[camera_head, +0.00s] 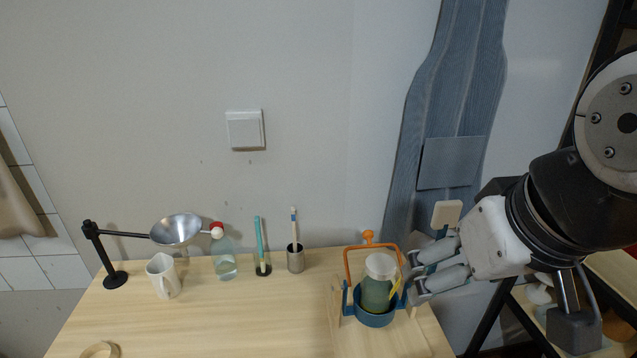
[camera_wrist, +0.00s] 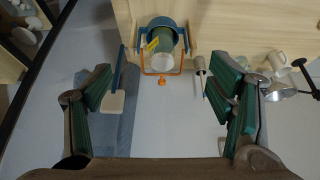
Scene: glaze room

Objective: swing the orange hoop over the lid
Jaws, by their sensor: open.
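A blue holder (camera_head: 375,319) stands on a wooden board and holds a green jar (camera_head: 376,292) with a pale lid (camera_head: 381,264). The orange hoop (camera_head: 347,268) rises from the holder, with an orange knob on its crossbar. The crossbar appears on the wall side of the lid; its exact tilt is hard to tell. In the wrist view the hoop (camera_wrist: 163,74) lies just past the lid (camera_wrist: 162,62). My gripper (camera_head: 414,276) is open and empty, right of the jar in the head view. In the wrist view my gripper's fingers (camera_wrist: 164,84) are spread wide, with the knob between them.
A cream block on a blue bar (camera_head: 447,213) stands near my gripper, close behind it in the head view. A steel cup with a brush (camera_head: 296,261), a bottle (camera_head: 225,264), a mug (camera_head: 163,277) and a funnel stand (camera_head: 114,280) are further left.

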